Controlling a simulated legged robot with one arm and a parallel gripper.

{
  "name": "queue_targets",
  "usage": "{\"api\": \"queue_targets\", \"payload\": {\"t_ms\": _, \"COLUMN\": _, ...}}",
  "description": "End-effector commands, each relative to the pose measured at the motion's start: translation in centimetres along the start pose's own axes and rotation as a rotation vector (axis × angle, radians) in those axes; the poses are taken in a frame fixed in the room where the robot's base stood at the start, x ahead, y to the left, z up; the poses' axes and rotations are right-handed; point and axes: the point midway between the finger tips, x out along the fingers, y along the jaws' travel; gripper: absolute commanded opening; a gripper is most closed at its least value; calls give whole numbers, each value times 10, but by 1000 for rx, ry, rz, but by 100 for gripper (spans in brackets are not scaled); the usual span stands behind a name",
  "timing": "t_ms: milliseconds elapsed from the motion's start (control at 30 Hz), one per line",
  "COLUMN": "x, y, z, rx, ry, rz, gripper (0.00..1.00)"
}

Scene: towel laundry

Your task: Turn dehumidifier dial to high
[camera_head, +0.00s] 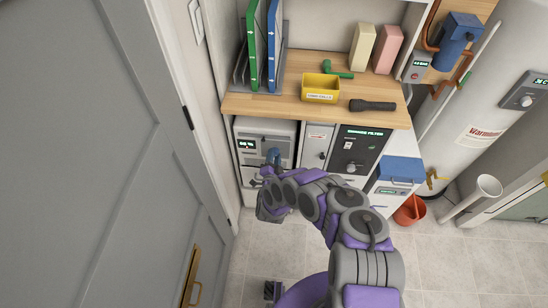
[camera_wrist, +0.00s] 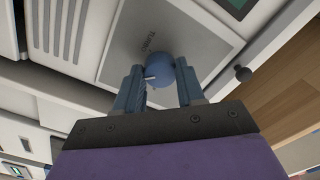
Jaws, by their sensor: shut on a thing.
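The dehumidifier is most likely the white unit (camera_head: 283,128) under the counter's left end in the head view, with a grey front panel and small green display. In the wrist view, the round blue dial (camera_wrist: 159,71) sits on the grey panel (camera_wrist: 115,60), beside dark lettering that seems to read "TURBO". A small pale mark shows at the dial's left edge. My gripper (camera_wrist: 161,76) is shut on the dial, one blue finger on each side. In the head view, my gripper (camera_head: 273,156) is at the unit's front; my arm hides its lower part.
A wooden counter (camera_head: 300,62) above holds a yellow bin (camera_head: 320,88), a black flashlight (camera_head: 372,105) and upright folders (camera_head: 262,45). A black-fronted unit (camera_head: 357,148) and a blue-lidded box (camera_head: 400,170) stand to the right. A grey door (camera_head: 100,150) is close on the left.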

Motion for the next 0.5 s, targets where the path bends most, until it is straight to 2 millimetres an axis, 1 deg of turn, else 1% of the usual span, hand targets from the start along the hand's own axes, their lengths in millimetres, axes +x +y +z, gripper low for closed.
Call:
{"api": "queue_targets", "payload": {"t_ms": 33, "x": -2, "y": 4, "z": 2, "rx": -2, "ry": -7, "rz": 8, "gripper": 8}}
{"api": "queue_targets", "payload": {"t_ms": 200, "x": -2, "y": 4, "z": 2, "rx": -2, "ry": -6, "rz": 8, "gripper": 8}}
{"api": "queue_targets", "payload": {"t_ms": 233, "x": -2, "y": 4, "z": 2, "rx": -3, "ry": -6, "rz": 8, "gripper": 41}}
{"api": "queue_targets", "payload": {"t_ms": 467, "x": -2, "y": 2, "z": 0, "rx": -2, "ry": -2, "rz": 4, "gripper": 63}}
{"api": "queue_targets", "payload": {"t_ms": 500, "x": -2, "y": 2, "z": 0, "rx": -2, "ry": -2, "rz": 3, "gripper": 64}}
